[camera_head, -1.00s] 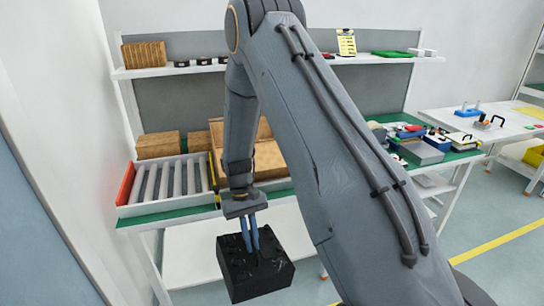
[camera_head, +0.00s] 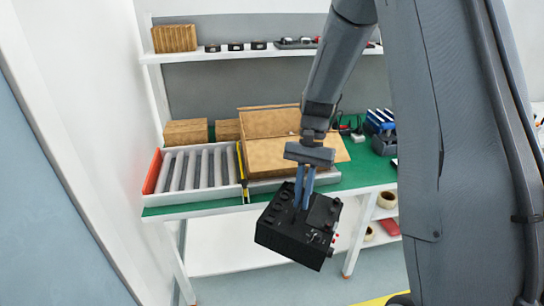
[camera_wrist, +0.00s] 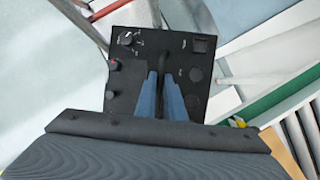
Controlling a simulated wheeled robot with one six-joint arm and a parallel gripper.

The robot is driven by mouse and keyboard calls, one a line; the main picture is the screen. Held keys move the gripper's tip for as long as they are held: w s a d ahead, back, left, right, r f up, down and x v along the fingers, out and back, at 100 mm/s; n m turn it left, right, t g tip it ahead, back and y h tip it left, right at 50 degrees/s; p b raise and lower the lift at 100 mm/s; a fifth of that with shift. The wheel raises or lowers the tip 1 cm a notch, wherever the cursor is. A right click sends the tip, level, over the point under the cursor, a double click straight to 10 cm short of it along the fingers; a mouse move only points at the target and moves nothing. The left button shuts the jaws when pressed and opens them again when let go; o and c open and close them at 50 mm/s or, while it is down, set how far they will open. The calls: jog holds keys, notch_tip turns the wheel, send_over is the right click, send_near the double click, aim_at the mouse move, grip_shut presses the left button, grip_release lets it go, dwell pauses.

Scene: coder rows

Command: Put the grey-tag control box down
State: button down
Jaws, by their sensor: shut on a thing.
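The control box (camera_head: 285,232) is black with knobs on its top and red buttons on its right side. My gripper (camera_head: 304,200) is shut on it, its blue fingers gripping at the top. The box hangs tilted in the air in front of the bench's front edge. In the wrist view the box's face (camera_wrist: 190,62) shows knobs, a red button and a dark handle between the fingers (camera_wrist: 172,85). I see no grey tag on the box in either view.
Behind stands a bench with a green top (camera_head: 365,165). It bears a roller conveyor (camera_head: 195,168) with a red end, an open cardboard box (camera_head: 270,155) and smaller cartons (camera_head: 186,132). Tape rolls (camera_head: 387,200) lie on a lower shelf. An upper shelf (camera_head: 225,54) holds small black items.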

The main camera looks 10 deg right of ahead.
notch_tip(320, 180, up, 21)
jog(key=s+m+t+y, duration=0.2)
jog(key=m+t, duration=0.1)
jog(key=m, duration=0.8)
jog(key=shift+s, duration=0.35)
